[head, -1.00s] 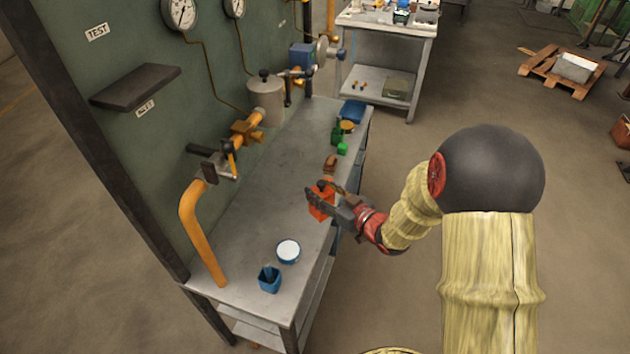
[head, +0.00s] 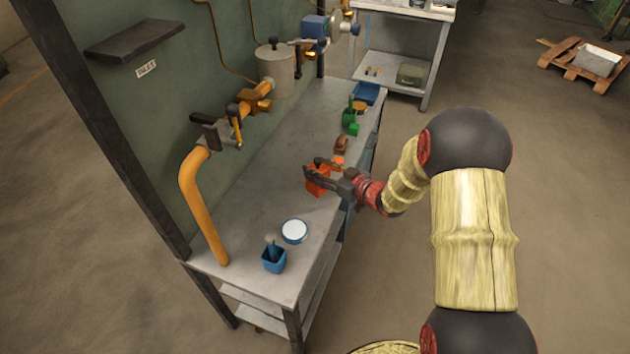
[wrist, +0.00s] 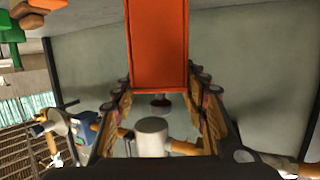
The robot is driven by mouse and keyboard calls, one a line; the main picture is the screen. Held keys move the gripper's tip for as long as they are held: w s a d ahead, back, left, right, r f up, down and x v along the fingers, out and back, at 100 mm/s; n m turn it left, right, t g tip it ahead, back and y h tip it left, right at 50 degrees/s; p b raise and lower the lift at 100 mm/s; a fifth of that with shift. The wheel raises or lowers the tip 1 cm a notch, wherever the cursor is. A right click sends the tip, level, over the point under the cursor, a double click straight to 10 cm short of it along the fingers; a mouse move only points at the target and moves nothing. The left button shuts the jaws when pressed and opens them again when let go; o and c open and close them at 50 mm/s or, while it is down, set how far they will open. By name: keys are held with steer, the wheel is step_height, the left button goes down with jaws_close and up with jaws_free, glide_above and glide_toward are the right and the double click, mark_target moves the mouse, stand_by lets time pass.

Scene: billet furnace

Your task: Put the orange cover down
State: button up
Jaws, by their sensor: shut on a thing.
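The orange cover (head: 318,184) is a small box-like piece held in my gripper (head: 322,173). My gripper is shut on it, over or close to the front edge of the grey workbench (head: 262,198). In the wrist view the orange cover (wrist: 158,45) fills the top middle, between the fingers of my gripper (wrist: 160,82). I cannot tell whether the cover touches the bench top.
A blue cup (head: 274,259) with a handled tool and a white-topped round dish (head: 294,231) stand at the bench's near end. Green pieces (head: 350,120) and a blue tray (head: 366,93) are farther back. An orange pipe (head: 200,205) rises at the left. The middle bench top is clear.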

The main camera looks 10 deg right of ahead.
step_height(320, 180, down, 6)
steer(key=w+b, duration=0.2)
steer(key=b, duration=0.1)
steer(key=shift+w+a+r, duration=0.2)
steer(key=shift+a, duration=0.15)
steer(key=shift+f, duration=0.2)
steer(key=o, duration=1.3)
steer(key=shift+r, duration=0.1)
